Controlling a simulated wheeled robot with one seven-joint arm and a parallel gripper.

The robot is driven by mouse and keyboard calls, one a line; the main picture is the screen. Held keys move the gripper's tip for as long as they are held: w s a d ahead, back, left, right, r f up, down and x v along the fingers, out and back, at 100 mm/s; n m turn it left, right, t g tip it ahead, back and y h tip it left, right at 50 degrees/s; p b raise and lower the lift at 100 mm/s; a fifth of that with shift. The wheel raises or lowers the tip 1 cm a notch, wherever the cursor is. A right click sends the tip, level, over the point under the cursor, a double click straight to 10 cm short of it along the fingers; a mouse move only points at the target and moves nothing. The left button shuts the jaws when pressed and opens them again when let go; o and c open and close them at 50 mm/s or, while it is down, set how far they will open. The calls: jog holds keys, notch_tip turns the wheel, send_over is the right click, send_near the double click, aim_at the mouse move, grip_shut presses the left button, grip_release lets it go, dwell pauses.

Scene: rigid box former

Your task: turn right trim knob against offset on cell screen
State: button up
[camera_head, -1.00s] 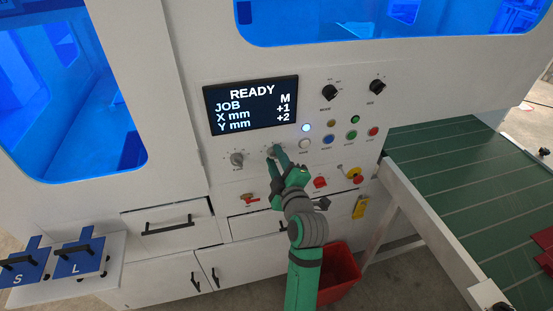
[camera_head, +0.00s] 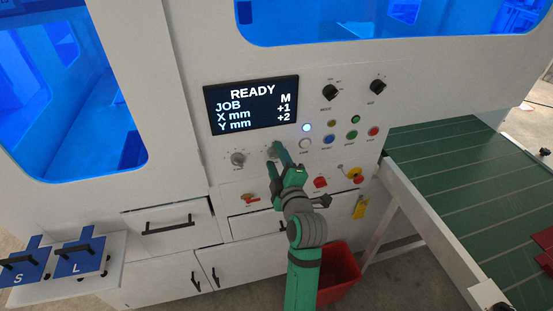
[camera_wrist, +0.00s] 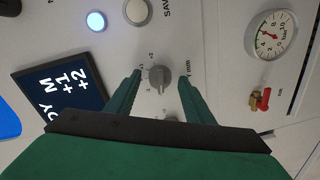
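The cell screen (camera_head: 251,105) reads READY, JOB M, X mm +1, Y mm +2. The right trim knob (camera_head: 272,153) is grey, below the screen, partly covered by my gripper (camera_head: 278,149) in the head view. In the wrist view the right trim knob (camera_wrist: 158,76) stands between the two fingertips of my gripper (camera_wrist: 159,78). The fingers are open, with a visible gap on each side of the knob. Scale marks surround the knob; its exact pointer position is hard to read. The left trim knob (camera_head: 237,158) is free, and mostly hidden by my gripper in the wrist view.
Coloured push buttons (camera_head: 327,139) sit right of the knobs, with two black selectors (camera_head: 330,92) above. A pressure gauge (camera_wrist: 270,35) and red-handled valve (camera_wrist: 260,99) are near my gripper. A drawer (camera_head: 168,224) and red bin (camera_head: 340,275) are below; a green conveyor (camera_head: 470,170) is right.

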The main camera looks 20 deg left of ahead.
jog(key=f+v, duration=0.1)
jog(key=v, duration=0.9)
jog(key=shift+s+d+r, duration=0.25)
jog(key=shift+s+r, duration=0.05)
jog(key=shift+r, duration=0.2)
